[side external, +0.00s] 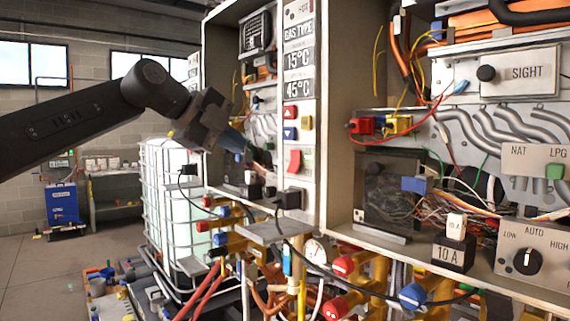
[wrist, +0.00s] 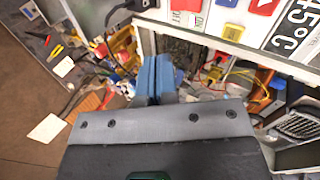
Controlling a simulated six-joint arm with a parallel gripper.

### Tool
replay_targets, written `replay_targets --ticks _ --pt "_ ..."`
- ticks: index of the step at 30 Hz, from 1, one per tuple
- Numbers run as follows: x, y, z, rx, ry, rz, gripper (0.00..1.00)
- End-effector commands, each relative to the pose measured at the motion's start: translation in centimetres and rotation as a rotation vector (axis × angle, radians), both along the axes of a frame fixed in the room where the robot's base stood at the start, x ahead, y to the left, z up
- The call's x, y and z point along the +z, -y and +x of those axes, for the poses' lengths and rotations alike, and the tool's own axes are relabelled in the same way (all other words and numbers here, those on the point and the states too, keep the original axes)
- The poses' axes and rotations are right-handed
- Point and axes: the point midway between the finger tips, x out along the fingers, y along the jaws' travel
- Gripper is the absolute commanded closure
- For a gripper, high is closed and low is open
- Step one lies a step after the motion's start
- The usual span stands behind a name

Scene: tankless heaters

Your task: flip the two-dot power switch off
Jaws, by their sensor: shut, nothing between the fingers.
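My gripper (side external: 234,142), with blue fingers, is shut and empty in front of the left heater cabinet, left of its narrow label panel (side external: 303,185). In the wrist view my gripper (wrist: 154,70) shows its blue fingers side by side.
Small red (side external: 291,112) and blue (side external: 290,133) buttons sit above the red switch. The open right cabinet (side external: 352,215) holds wires and knobs. Pipes and valves with red handles (side external: 343,265) crowd below. A caged white tank (side external: 165,205) stands behind my gripper.

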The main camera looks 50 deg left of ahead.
Motion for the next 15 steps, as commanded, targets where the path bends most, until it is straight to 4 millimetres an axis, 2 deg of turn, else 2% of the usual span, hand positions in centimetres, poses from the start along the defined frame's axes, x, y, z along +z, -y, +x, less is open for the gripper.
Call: replay_targets --ticks 3,6,15 --pt "1.5 -0.6 0.3 -0.040 0.030 0.078 1.00" --pt "2.1 -0.8 0.3 -0.060 0.042 0.112 1.00" --pt "2.3 -0.8 0.3 -0.066 0.044 0.122 1.00"
